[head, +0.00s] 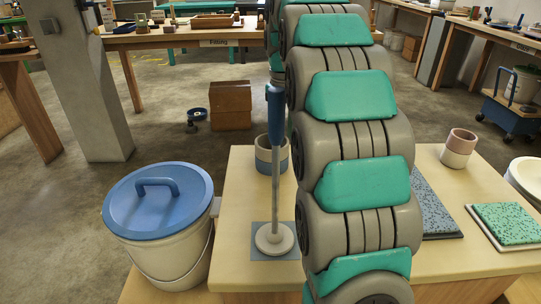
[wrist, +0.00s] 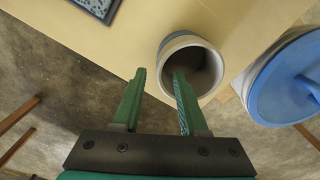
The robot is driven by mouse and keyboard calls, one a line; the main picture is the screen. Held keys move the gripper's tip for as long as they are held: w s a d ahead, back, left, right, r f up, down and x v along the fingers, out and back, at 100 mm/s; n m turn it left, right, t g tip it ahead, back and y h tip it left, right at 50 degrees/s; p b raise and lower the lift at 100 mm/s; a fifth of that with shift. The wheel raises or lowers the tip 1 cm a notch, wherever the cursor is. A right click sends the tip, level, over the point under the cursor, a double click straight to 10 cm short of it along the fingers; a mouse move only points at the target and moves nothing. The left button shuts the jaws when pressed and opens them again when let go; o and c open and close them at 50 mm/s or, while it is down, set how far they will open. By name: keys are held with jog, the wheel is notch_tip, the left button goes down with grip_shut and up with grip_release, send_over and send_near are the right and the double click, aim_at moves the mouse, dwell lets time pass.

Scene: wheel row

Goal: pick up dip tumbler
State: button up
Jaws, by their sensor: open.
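A two-tone tumbler, pale grey with a blue-grey band (head: 263,156), stands upright near the far edge of the wooden table, partly hidden behind a blue-handled stand. In the wrist view its round open mouth and pale rim (wrist: 166,52) show just past my fingertips. My gripper (wrist: 158,72) is open with nothing between its green fingers. The right finger's tip overlaps the tumbler's mouth in the picture; the left finger is outside, left of the rim. I cannot tell if either touches. A second tumbler, pink and white (head: 458,148), stands at the table's right. In the head view my arm hides my gripper.
The blue-handled stand (head: 275,170) rises on a blue-grey mat (head: 259,249). A blue-lidded bucket (head: 165,240) is left of the table; its lid also shows in the wrist view (wrist: 285,85). Speckled tiles (head: 505,223) lie at right. A brown box (head: 230,105) stands on the floor behind.

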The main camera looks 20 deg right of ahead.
aim_at(283, 146)
jog(key=shift+f, duration=2.5)
jog(key=shift+c, duration=0.4)
grip_shut()
